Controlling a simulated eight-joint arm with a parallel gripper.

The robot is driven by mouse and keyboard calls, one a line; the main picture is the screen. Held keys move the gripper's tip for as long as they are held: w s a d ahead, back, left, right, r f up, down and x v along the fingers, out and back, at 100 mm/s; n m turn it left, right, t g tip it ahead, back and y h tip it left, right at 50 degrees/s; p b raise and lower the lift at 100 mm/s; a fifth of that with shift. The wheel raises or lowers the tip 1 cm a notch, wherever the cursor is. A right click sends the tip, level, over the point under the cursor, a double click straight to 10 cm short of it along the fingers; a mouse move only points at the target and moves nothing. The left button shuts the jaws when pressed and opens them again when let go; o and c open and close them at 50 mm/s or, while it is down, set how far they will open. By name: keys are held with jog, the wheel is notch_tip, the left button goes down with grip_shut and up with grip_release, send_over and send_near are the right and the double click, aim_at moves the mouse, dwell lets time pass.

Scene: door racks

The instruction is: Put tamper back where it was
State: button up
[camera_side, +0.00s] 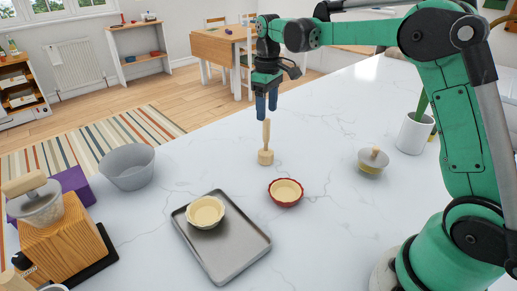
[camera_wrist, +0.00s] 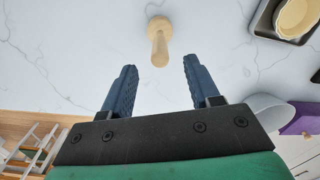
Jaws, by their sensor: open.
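The wooden tamper (camera_side: 266,146) stands upright on the white marble counter, its wide end down and its thin handle up. My gripper (camera_side: 267,108) is above it, fingers pointing down, with the fingertips close to the handle's top in the side view. In the wrist view the tamper (camera_wrist: 160,38) lies beyond the fingertips, roughly centred between them. My gripper (camera_wrist: 160,66) is open, with its two blue fingers apart and nothing held between them.
A grey tray (camera_side: 228,250) holds a tart shell (camera_side: 205,212). A red dish (camera_side: 285,192) with dough stands to its right. A grey bowl (camera_side: 128,168), a wooden box (camera_side: 65,245), a lidded jar (camera_side: 373,162) and a white pot (camera_side: 414,133) stand around. Counter beside the tamper is clear.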

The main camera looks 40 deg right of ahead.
notch_tip(320, 180, up, 6)
jog(key=shift+f, duration=0.25)
jog(key=s+a+f+m+t, duration=0.1)
jog(key=s+a+f+t, duration=0.1)
jog(key=s, duration=0.5)
jog(key=s+a+f+m+t, duration=0.2)
jog(key=s+a+t, duration=0.3)
jog(key=s, duration=0.3)
jog(key=shift+a+f, duration=0.45)
jog(key=shift+f, duration=0.05)
